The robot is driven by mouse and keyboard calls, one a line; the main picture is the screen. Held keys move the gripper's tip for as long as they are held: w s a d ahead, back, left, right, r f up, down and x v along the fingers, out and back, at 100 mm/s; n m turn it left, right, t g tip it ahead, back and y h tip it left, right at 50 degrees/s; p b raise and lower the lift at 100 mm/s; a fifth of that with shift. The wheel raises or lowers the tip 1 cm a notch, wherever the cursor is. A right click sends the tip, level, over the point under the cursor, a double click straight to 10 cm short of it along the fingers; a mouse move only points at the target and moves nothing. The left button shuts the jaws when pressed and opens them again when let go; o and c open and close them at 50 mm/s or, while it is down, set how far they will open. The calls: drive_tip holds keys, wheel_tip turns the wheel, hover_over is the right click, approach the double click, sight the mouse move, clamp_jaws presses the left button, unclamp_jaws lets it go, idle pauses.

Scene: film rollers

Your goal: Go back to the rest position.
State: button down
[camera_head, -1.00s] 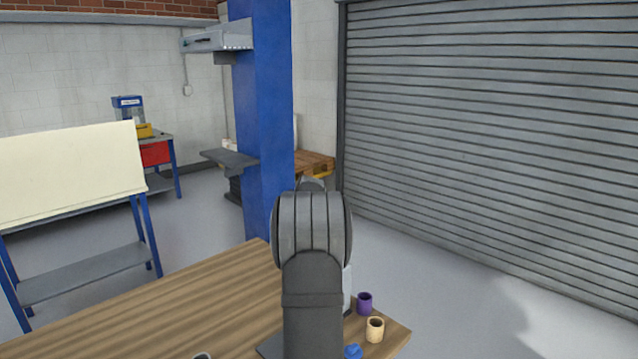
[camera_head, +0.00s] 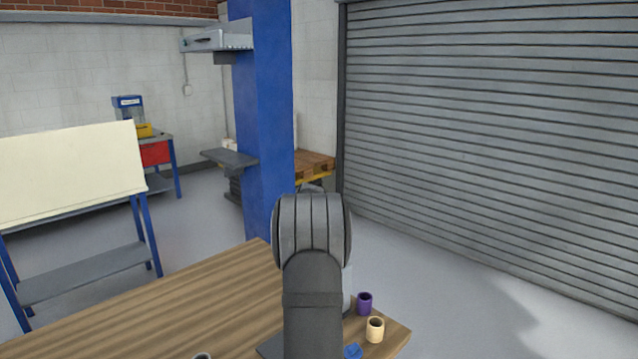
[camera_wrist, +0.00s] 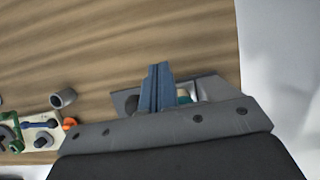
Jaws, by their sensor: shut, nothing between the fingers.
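My gripper (camera_wrist: 157,88) shows in the wrist view, its two blue-grey fingers together and empty. It is above the wooden table (camera_wrist: 120,50). In the head view my own arm stands in the middle and hides the gripper. Beyond the fingers, a grey tray-like thing (camera_wrist: 122,102) lies partly hidden, with something teal beside it.
A purple cup (camera_head: 364,303) and a cream cup (camera_head: 375,329) stand at the table's right corner, near a blue thing (camera_head: 353,351). A grey ring (camera_wrist: 63,98) lies by a cream plate (camera_wrist: 42,140) with coloured parts. The table's left side looks clear.

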wheel_tip(320, 180, up, 6)
wheel_tip(320, 180, down, 8)
drive_tip(key=w+d+r, duration=0.2)
drive_tip(key=w+d, duration=0.1)
drive_tip(key=d, duration=0.1)
drive_tip(key=shift+d+r, duration=0.25)
drive_tip(key=shift+r, duration=0.15)
